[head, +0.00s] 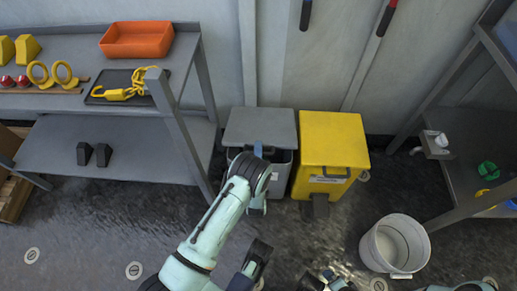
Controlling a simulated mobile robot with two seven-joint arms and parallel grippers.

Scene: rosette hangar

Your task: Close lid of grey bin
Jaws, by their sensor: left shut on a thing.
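The grey bin (280,172) stands against the back wall, left of the yellow bin. Its flat grey lid (262,122) lies over the top, with a dark strip under the front edge. I cannot tell whether the lid is fully down. My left gripper (258,147) is at the middle of the lid's front edge and is shut on the lid. My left wrist and forearm hide part of the bin's front. My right gripper (325,283) is only partly in view at the bottom edge, and its jaw state is unclear.
A closed yellow bin (335,140) stands close on the right. A white bucket (394,245) is on the floor at lower right. A grey shelf unit (115,150) stands left, another shelf (480,150) right. Open dark floor lies in front of the bins.

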